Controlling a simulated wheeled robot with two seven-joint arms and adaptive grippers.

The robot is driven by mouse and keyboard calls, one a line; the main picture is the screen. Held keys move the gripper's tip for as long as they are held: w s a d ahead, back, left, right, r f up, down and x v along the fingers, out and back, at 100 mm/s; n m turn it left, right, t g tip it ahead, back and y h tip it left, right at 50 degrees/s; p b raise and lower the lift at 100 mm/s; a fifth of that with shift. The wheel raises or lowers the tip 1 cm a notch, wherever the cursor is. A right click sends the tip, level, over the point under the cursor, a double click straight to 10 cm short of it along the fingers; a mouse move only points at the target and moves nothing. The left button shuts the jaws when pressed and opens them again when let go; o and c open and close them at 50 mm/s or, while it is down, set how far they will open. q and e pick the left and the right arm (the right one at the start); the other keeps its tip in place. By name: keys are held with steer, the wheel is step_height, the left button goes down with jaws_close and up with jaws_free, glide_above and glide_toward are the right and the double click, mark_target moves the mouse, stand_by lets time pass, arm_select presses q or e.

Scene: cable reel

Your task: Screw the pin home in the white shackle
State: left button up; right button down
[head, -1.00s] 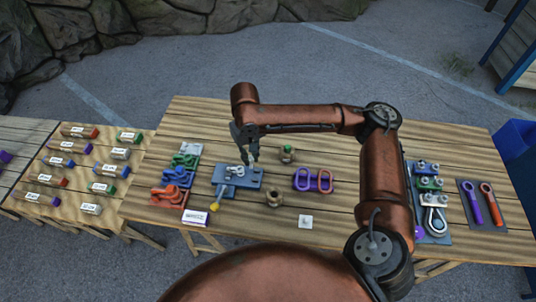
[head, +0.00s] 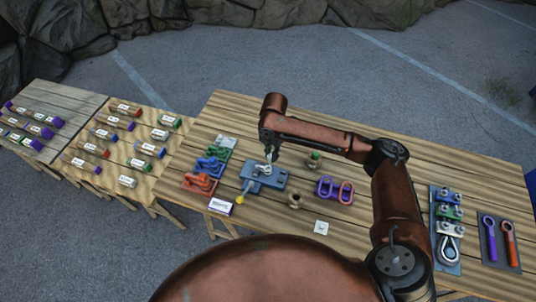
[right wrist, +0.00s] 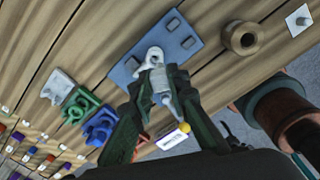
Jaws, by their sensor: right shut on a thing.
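The white shackle (head: 267,169) sits on a blue fixture plate (head: 279,181) on the table; in the right wrist view the shackle's rounded white end (right wrist: 153,55) shows just beyond my fingertips. My right gripper (head: 269,155) is down at the shackle. In the right wrist view its two dark fingers (right wrist: 154,85) are shut around a pale grey pin-like piece (right wrist: 161,88), in line with the shackle. The fingers hide part of it, and I cannot tell how far its thread sits in. My left gripper is not in view.
A yellow-knobbed handle (head: 240,199) sticks out from the fixture. Orange, blue and green shackles (head: 207,165) stand to the left. A brass-coloured collar (head: 295,200) and purple links (head: 335,190) are to the right. A white label (head: 220,206) lies in front.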

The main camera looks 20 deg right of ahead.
mark_target(268, 158)
steer(key=n, duration=0.2)
steer(key=f+n+p, duration=0.1)
steer(key=n, duration=0.1)
steer(key=n+p, duration=0.1)
steer(key=n, duration=0.2)
steer(key=shift+w+a+f, duration=0.3)
steer(key=shift+w+a, duration=0.05)
steer(key=shift+a, duration=0.05)
steer(key=n, duration=0.1)
steer(key=f+n, duration=0.1)
steer(key=n, duration=0.1)
steer(key=n+p, duration=0.1)
steer(key=n, duration=0.1)
steer(key=shift+w+a+f, duration=0.15)
steer(key=shift+a+f, duration=0.05)
steer(key=shift+f, duration=0.1)
steer(key=shift+f, duration=0.25)
steer(key=shift+f+b, duration=0.7)
steer(key=shift+b, duration=0.3)
steer(key=shift+w+f, duration=0.1)
steer(key=shift+f, duration=0.9)
steer(key=c, duration=2.4)
jaws_free()
jaws_close()
